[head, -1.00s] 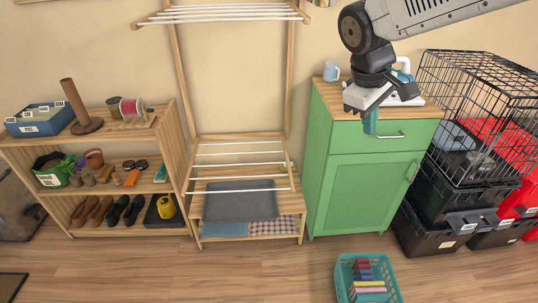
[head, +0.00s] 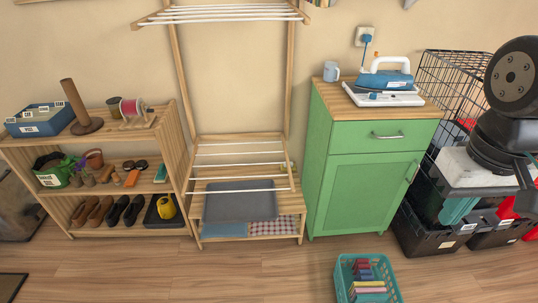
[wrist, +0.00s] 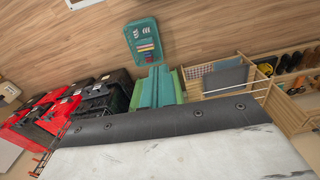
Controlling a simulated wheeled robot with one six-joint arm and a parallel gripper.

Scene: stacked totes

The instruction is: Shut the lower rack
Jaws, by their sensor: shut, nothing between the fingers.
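The lower rack (head: 240,168) is a set of white bars in a wooden stand at the middle of the head view. Its bars extend forward from the wall over a shelf with a grey cloth. It also shows in the wrist view (wrist: 228,94), sideways beside the green cabinet. My gripper (head: 453,215) is at the far right of the head view, in front of the black crates and well to the right of the rack. Its teal fingers, also in the wrist view (wrist: 156,82), are together and empty. Nothing touches the rack.
An upper rack (head: 222,13) of white bars is above. The green cabinet (head: 365,185), with an iron (head: 386,78) on top, stands between rack and gripper. A teal basket (head: 340,285) is on the floor. A wooden shelf (head: 105,230) is left. Floor before the stand is clear.

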